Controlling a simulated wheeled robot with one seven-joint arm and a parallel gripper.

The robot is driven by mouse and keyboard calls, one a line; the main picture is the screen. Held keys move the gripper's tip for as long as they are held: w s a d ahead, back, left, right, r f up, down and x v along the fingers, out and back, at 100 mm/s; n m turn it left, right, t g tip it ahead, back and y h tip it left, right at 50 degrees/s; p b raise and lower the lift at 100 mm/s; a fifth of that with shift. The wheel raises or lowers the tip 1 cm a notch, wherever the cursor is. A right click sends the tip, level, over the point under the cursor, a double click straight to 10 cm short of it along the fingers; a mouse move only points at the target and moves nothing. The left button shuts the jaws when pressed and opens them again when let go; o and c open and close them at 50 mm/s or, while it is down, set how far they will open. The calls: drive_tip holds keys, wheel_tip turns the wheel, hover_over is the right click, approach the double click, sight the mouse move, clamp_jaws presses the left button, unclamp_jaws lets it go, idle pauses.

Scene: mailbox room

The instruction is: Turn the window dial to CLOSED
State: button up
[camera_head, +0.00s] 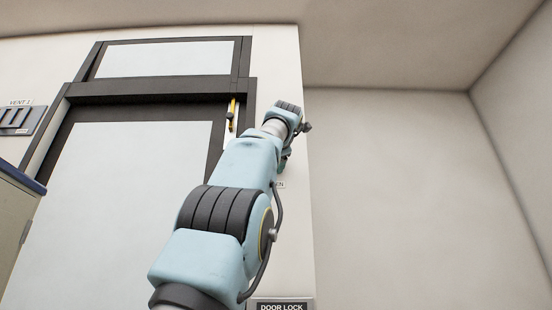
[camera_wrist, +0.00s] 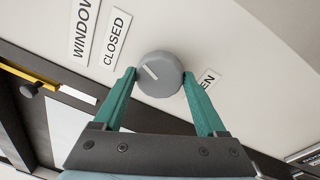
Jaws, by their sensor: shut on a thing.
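The window dial (camera_wrist: 160,75) is a round grey knob on the pale wall in the wrist view. Its white pointer line slants to the upper left, roughly toward the CLOSED label (camera_wrist: 115,38). The WINDOW label (camera_wrist: 84,30) is left of that. The OPEN label (camera_wrist: 207,80) is right of the dial, partly hidden by a finger. My gripper (camera_wrist: 158,76) has its two teal fingers shut on the dial, one on each side. In the head view my arm hides the dial.
A dark-framed door (camera_head: 130,200) with a window pane (camera_head: 165,58) above it stands to the left. A yellow bar (camera_head: 231,113) is on the frame. A vent panel (camera_head: 20,120) is far left, and a DOOR LOCK label (camera_head: 281,307) is below. Right of the wall edge is empty.

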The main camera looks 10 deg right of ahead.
drive_tip(key=shift+n+g+p, duration=0.3)
drive_tip(key=shift+n+p, duration=0.15)
drive_tip(key=shift+n, duration=1.85)
drive_tip(key=o, duration=1.3)
drive_tip(key=s+b, duration=0.1)
drive_tip(key=s, duration=0.2)
drive_tip(key=s+b, duration=0.1)
drive_tip(key=s, duration=0.3)
drive_tip(key=s+a+b, duration=0.1)
drive_tip(key=s+b, duration=0.1)
drive_tip(key=s, duration=0.1)
drive_tip(key=shift+s, duration=0.4)
